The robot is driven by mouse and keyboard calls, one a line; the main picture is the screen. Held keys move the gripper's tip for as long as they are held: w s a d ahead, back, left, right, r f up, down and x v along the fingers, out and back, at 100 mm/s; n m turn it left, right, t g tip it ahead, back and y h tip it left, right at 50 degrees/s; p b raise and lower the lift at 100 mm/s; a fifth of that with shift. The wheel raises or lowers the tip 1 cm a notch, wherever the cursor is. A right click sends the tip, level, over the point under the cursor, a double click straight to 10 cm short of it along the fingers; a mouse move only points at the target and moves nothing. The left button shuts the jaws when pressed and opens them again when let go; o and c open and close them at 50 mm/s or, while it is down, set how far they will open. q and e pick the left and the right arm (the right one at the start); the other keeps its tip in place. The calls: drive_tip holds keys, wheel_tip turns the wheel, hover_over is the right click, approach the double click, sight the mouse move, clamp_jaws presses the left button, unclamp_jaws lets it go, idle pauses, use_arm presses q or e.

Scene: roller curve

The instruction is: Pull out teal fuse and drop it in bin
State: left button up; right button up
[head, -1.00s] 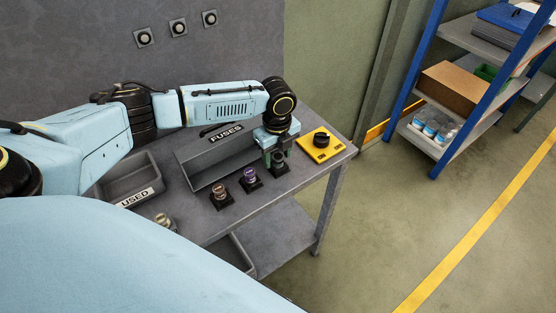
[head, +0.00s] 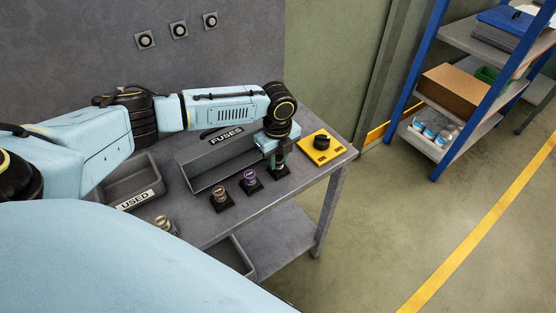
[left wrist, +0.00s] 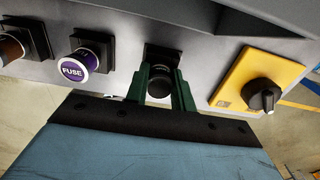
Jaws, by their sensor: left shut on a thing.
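My left gripper (head: 279,168) points down at the rightmost dark fuse socket on the grey bench. In the left wrist view its green fingers (left wrist: 160,92) are shut on a dark round fuse (left wrist: 160,82), which I take for the teal one; no teal colour shows on it. The fuse appears to be at its black socket (left wrist: 162,54); I cannot tell whether it is still seated. A grey bin labelled USED (head: 151,186) stands at the bench's left side. My right gripper is not in view.
A purple fuse (head: 250,178) and a brown fuse (head: 219,194) stand in sockets to the left. Behind them is a grey FUSES tray (head: 205,186). A yellow plate with a black knob (head: 321,143) is close on the right. A beige fuse-like piece (head: 163,222) is near the front left.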

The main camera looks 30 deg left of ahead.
sight(278, 157)
use_arm(q)
wheel_tip(278, 157, up, 9)
drive_tip(key=shift+r, duration=0.2)
drive_tip(key=shift+f+b, duration=0.3)
drive_tip(key=shift+f, duration=0.85)
